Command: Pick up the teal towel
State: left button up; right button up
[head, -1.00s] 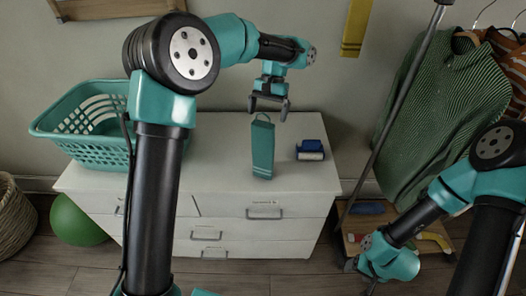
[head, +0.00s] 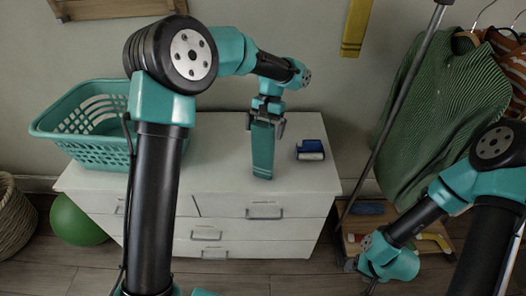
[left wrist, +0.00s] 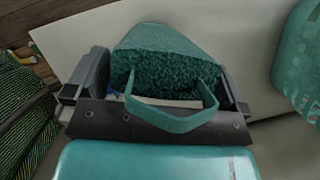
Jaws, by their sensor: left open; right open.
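The teal towel (head: 263,155) is a tall folded piece with a loop on top, standing upright on the white dresser (head: 220,165). My left gripper (head: 265,125) is open and points down, with its fingers on either side of the towel's upper part. In the left wrist view the towel (left wrist: 165,70) shows a fluffy dark teal end and a strap loop between the two spread fingers (left wrist: 165,88). I cannot tell whether the fingers touch it. My right gripper (head: 361,275) is open and empty, low at the right near the shoe rack.
A teal laundry basket (head: 100,155) stands on the dresser's left end. A blue and white item (head: 310,150) lies just right of the towel. A clothes rack with a green sweater (head: 445,115) stands at the right. A green ball (head: 77,220) lies on the floor.

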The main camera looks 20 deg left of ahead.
aim_at(265, 122)
pick_arm(q)
jog(key=shift+c, duration=0.2)
jog(key=c, duration=1.1)
jog(key=shift+r, duration=0.1)
jog(key=shift+r, duration=1.65)
jog(key=s+d, duration=0.2)
jog(key=s, duration=0.5)
jog(key=s+d+r, duration=0.1)
jog(key=s+d, duration=0.1)
jog(key=s, duration=0.6)
jog(key=shift+s+d+r, duration=0.15)
jog(key=shift+s+r, duration=0.05)
jog(key=shift+r, duration=0.05)
